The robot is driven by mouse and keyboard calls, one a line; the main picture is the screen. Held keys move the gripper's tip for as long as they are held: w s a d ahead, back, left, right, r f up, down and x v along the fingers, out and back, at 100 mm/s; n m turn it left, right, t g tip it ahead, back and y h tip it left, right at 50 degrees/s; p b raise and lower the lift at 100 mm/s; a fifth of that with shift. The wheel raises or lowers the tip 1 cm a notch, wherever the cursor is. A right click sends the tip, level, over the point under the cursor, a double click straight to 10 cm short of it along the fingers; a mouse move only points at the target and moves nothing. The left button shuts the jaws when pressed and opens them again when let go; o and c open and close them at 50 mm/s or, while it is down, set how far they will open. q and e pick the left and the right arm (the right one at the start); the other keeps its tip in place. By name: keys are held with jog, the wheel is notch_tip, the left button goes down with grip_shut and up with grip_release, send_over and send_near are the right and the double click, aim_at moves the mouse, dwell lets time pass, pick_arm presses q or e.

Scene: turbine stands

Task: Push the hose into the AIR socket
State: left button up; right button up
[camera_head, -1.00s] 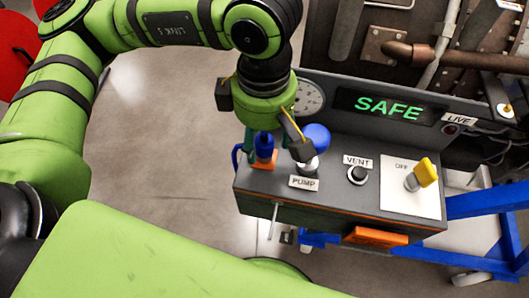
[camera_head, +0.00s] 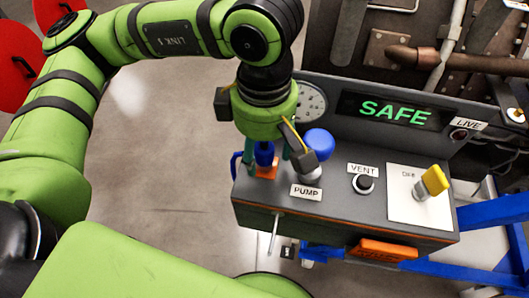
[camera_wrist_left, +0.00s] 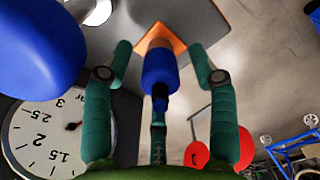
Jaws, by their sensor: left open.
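The blue hose end (camera_head: 264,153) stands upright over an orange square plate (camera_head: 268,174) at the left end of the grey panel (camera_head: 325,208). I take this plate to be the AIR socket's; no AIR label is readable. My left gripper (camera_head: 265,160) is around the hose end from above, its teal fingers apart. In the left wrist view, the blue hose end (camera_wrist_left: 160,72) is between the open fingers (camera_wrist_left: 161,55), with gaps on both sides. It meets a collar over the orange plate (camera_wrist_left: 177,43); how deep it sits I cannot tell. My right gripper is out of view.
A blue ball-topped PUMP lever (camera_head: 319,143) stands close right of my left gripper. A gauge (camera_head: 311,102) is behind. A VENT knob (camera_head: 364,184) and yellow switch handle (camera_head: 433,181) are farther right. The display (camera_head: 396,111) reads SAFE.

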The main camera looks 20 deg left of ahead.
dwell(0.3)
pick_arm(q)
jog(key=shift+f+b, duration=0.1)
jog(key=shift+b, duration=0.3)
grip_shut()
